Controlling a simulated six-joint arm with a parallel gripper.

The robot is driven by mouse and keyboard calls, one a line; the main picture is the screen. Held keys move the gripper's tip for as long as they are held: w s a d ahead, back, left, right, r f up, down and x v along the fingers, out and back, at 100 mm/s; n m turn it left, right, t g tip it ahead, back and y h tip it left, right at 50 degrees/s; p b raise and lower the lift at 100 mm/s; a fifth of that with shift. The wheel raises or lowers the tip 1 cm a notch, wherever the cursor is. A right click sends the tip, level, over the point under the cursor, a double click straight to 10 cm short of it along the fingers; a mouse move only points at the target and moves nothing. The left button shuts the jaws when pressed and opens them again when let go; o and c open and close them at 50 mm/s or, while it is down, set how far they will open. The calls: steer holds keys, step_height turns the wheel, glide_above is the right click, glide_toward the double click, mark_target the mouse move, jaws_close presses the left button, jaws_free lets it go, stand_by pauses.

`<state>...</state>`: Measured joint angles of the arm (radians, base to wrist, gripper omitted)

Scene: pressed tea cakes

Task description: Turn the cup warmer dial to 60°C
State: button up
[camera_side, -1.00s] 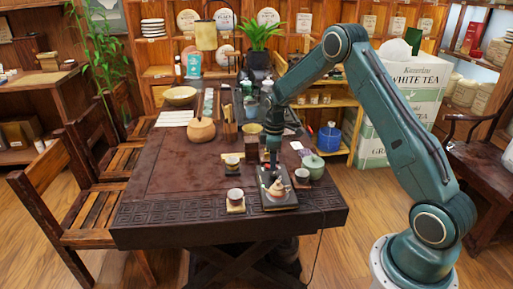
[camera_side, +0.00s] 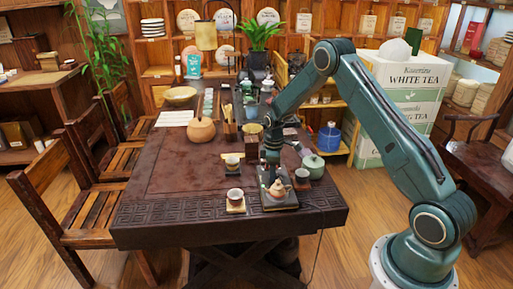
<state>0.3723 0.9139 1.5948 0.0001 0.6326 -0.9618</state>
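The cup warmer (camera_side: 283,207) is a dark, flat square plate near the front right edge of the table. A small brown teapot or pot figure (camera_side: 279,189) stands on it, with a small reddish detail beside it. The dial is too small to make out. My gripper (camera_side: 270,182) points straight down over the back left part of the warmer, close to the small pot. Its fingertips are small and dark here. I cannot tell whether they are open or shut, or whether they touch anything.
A white cup on a wooden coaster (camera_side: 236,207) stands just left of the warmer. A green lidded pot (camera_side: 313,167) and a dark cup (camera_side: 302,176) stand to the right. Another cup (camera_side: 232,161) is behind. The table's left part (camera_side: 170,180) is clear.

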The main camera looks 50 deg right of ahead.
steer(key=shift+c, duration=1.2)
steer(key=shift+m, duration=0.5)
steer(key=m, duration=0.3)
steer(key=shift+m, duration=0.4)
steer(key=m, duration=0.3)
steer(key=shift+d+m, duration=0.1)
steer(key=shift+m, duration=2)
steer(key=o, duration=1)
